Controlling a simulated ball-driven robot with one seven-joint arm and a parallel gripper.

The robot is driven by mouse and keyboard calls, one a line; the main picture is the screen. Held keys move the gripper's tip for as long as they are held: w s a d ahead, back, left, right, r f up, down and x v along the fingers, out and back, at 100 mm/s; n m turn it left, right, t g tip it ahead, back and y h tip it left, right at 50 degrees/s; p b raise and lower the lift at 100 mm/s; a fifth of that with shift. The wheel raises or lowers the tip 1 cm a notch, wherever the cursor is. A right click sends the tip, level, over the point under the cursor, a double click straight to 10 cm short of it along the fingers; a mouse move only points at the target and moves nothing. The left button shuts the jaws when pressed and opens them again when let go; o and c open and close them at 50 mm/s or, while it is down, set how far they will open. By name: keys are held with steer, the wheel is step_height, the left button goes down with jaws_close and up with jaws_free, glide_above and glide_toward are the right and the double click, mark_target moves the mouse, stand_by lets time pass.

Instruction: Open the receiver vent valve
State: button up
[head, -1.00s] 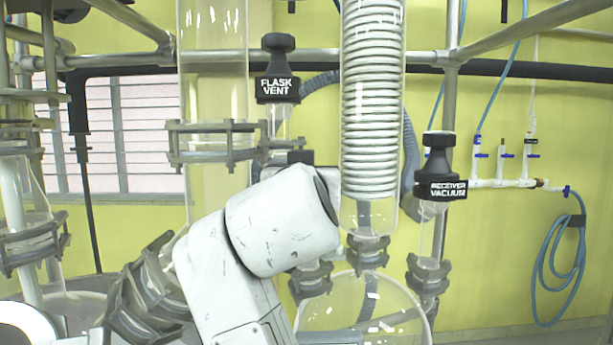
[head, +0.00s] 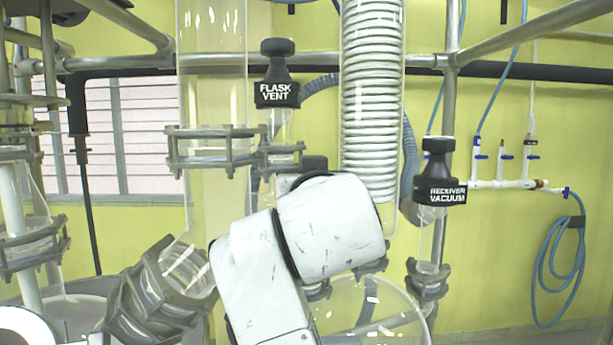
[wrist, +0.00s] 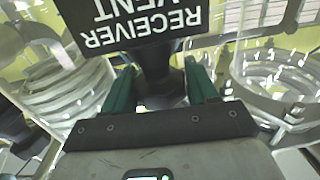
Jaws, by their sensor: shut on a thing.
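The receiver vent valve (wrist: 140,22) fills the top of the wrist view, with its black label reading RECEIVER VENT upside down. A dark stem (wrist: 160,85) runs down from the label between my fingers. My gripper (wrist: 162,82) has a green finger on each side of this stem and is shut on it. In the head view, my white arm hides both the gripper and this valve. The black RECEIVER VACUUM valve (head: 440,185) stands to the right in the head view, apart from my arm. The round glass receiver (head: 370,300) shows partly below my arm.
The FLASK VENT valve (head: 277,92) stands behind and above my arm. A coil condenser (head: 371,110) and a tall glass column (head: 213,90) rise close by. Metal clamps (head: 213,148) and frame pipes (head: 450,90) crowd the space. Blue hoses (head: 560,260) hang at the right wall.

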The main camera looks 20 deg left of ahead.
steer(key=n+g+y, duration=0.1)
steer(key=n+y, duration=0.1)
steer(key=n+g+y, duration=0.2)
steer(key=y, duration=0.1)
steer(key=r+n+g+y, duration=0.1)
steer(key=n+g+y, duration=0.1)
steer(key=y, duration=0.1)
steer(key=shift+s, duration=0.2)
steer(key=shift+o, duration=0.6)
steer(key=shift+s+n+g, duration=0.15)
steer(key=shift+n+g, duration=0.15)
steer(key=o, duration=0.6)
steer(key=v, duration=0.7)
steer(key=shift+s+d+f+b, duration=0.1)
steer(key=shift+d+f+b, duration=0.15)
steer(key=shift+d+b, duration=0.15)
